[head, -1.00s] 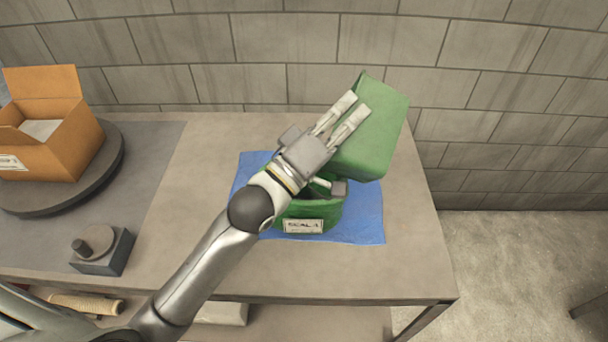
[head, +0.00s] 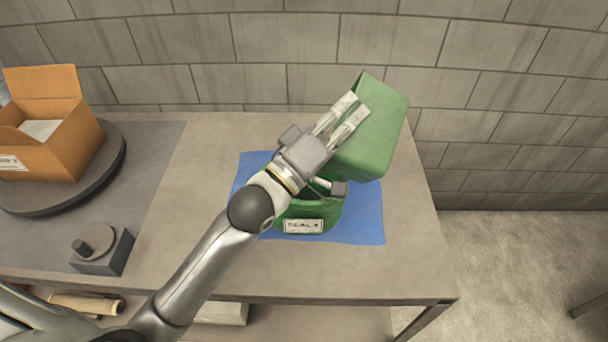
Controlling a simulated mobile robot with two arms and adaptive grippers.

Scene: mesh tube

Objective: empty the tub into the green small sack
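The green tub (head: 375,132) is held tipped well over above the sack, its bottom facing right and toward me. My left gripper (head: 338,118) lies along the tub's left side and is shut on it. The green small sack (head: 308,215) stands below on the blue cloth, with a white label on its front. The gripper and tub cover most of the sack's mouth. I cannot see into the tub or tell what is in the sack. My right gripper is not in view.
The blue cloth (head: 362,222) lies on the grey table (head: 415,262). An open orange cardboard box (head: 62,148) stands on a dark round turntable (head: 98,180) at the left. A small grey block with a knob (head: 103,250) is in front of it. A block wall stands behind.

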